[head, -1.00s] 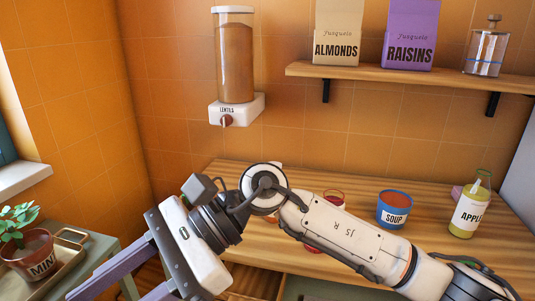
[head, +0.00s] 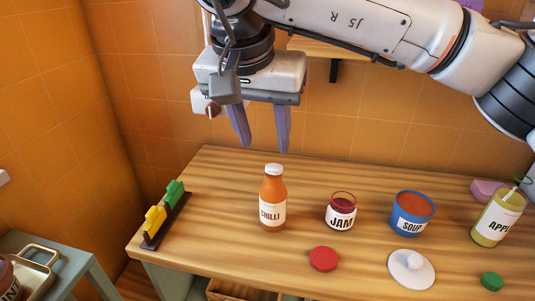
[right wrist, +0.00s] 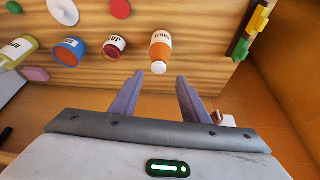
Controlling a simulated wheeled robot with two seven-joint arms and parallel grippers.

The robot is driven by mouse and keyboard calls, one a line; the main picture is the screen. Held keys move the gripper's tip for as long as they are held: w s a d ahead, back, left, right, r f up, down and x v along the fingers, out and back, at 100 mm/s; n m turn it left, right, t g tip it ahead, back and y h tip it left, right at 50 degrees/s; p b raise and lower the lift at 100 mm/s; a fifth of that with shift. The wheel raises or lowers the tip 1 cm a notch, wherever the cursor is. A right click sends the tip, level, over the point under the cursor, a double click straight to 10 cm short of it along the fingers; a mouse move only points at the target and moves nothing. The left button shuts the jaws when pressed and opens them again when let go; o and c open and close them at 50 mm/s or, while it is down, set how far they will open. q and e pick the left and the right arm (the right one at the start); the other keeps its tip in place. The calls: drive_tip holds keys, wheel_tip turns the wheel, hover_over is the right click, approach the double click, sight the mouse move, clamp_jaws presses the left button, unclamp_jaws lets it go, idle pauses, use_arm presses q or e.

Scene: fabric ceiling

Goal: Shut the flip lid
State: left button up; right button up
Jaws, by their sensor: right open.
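My right gripper (head: 262,148) is open and empty, fingers pointing down, above and behind the chilli bottle (head: 271,208). In the right wrist view its fingertips (right wrist: 160,76) are either side of the line to the bottle's white cap, with nothing between them. The chilli bottle (right wrist: 161,48) stands upright and capped on the table. The yellow apple bottle (head: 492,222) stands at the far right, with a clear piece and a green piece at its top. I cannot tell for certain which thing carries the flip lid. My left gripper is out of view.
The jam jar (head: 341,213) and soup tub (head: 410,214) stand open. A red lid (head: 323,259), white lid (head: 411,269) and green cap (head: 492,281) lie in front. A dark rack (head: 165,222) with yellow and green pieces is at left. The table's front left is clear.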

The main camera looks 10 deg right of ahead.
sight(271, 173)
drive_tip(key=x, duration=0.5)
drive_tip(key=p+x, duration=0.1)
drive_tip(key=x, duration=0.2)
drive_tip(key=shift+s+f, duration=0.15)
drive_tip(key=shift+s, duration=0.1)
drive_tip(key=shift+f, duration=0.2)
drive_tip(key=shift+w+d+f, duration=0.1)
drive_tip(key=shift+w+f, duration=0.05)
drive_tip(key=c, duration=1.1)
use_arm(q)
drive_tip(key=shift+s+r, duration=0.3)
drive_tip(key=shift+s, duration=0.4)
use_arm(e)
drive_tip(key=shift+o, duration=0.2)
